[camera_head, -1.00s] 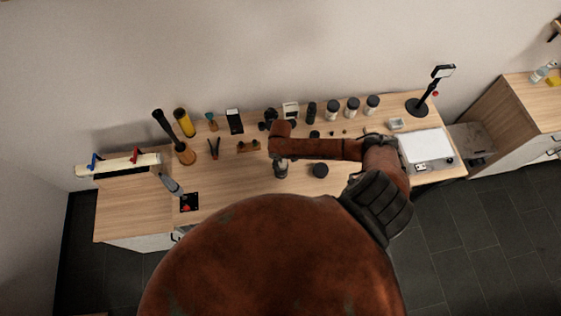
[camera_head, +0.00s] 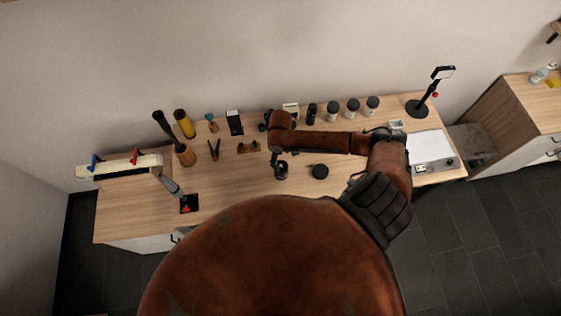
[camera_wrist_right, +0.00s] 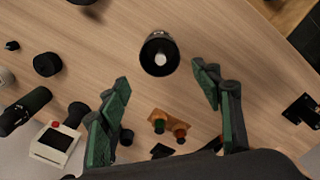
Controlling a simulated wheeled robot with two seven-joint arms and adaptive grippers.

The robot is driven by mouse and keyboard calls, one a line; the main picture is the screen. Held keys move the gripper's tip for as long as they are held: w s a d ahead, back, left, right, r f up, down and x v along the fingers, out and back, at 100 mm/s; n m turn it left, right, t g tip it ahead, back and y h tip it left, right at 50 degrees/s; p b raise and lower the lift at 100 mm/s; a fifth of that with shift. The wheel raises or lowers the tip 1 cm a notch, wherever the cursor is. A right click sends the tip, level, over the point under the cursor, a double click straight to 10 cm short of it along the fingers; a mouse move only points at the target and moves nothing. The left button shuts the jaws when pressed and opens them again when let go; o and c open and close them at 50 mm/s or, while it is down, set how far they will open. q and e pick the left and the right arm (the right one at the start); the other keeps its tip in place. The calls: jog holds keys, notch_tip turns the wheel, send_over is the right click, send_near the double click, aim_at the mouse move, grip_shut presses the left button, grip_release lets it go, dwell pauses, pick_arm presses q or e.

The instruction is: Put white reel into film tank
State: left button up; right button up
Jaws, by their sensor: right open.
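The film tank, an open black cup (camera_head: 281,171), stands upright on the table and also shows in the right wrist view (camera_wrist_right: 159,55). A small white round piece (camera_wrist_right: 161,59) shows in its dark opening; I cannot tell whether this is the white reel or part of it. No other white reel can be made out. My right gripper (camera_head: 277,152) is above the tank; in the wrist view its green fingers (camera_wrist_right: 160,76) are spread, empty, and apart from the cup. My left gripper is not in view.
A black disc (camera_head: 320,171) lies right of the tank. An orange-brown holder (camera_head: 248,147), pliers (camera_head: 214,149) and several dark-lidded jars (camera_head: 352,105) stand farther back. A light panel (camera_head: 426,146) is at the right.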

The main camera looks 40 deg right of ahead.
notch_tip(320, 180, up, 6)
jog(key=shift+f, duration=0.15)
dwell(1.1)
